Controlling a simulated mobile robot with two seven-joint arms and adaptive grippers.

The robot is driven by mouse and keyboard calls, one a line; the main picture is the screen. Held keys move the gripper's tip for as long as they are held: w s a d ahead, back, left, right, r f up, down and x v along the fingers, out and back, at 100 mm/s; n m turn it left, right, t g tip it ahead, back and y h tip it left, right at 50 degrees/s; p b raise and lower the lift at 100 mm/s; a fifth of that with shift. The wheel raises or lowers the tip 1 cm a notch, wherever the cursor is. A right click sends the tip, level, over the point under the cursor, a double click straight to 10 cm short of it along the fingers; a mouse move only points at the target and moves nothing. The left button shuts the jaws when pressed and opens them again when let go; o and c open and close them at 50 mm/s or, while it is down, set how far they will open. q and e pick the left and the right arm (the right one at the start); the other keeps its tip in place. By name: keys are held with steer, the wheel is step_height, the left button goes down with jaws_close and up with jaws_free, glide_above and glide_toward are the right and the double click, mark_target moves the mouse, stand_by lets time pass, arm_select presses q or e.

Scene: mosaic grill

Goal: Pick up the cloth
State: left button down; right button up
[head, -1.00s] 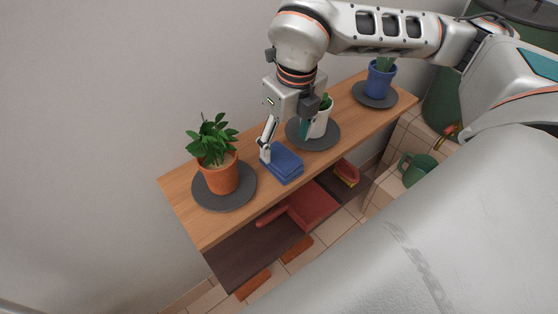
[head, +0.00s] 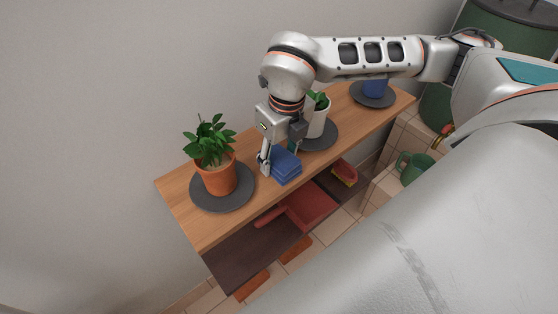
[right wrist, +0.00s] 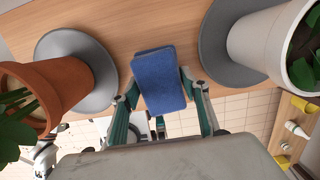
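The cloth (head: 286,168) is a folded blue stack lying on the wooden shelf top, between the orange plant pot and the white pot. It also shows in the right wrist view (right wrist: 158,82). My right gripper (head: 277,162) reaches down over it from above. In the right wrist view its fingers (right wrist: 160,88) are spread apart, one on each side of the cloth. The fingertips are very near the cloth's edges; I cannot tell whether they touch. My left gripper is not in view.
An orange pot with a leafy plant (head: 218,177) stands on a dark round mat close to the left. A lower shelf holds a red dustpan (head: 312,207) and a brush (head: 344,173).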

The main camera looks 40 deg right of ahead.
mark_target(279, 156)
steer(key=shift+r, duration=0.45)
step_height(279, 156, up, 19)
steer(key=p, duration=0.1)
steer(key=shift+p, duration=0.3)
stand_by(0.3)
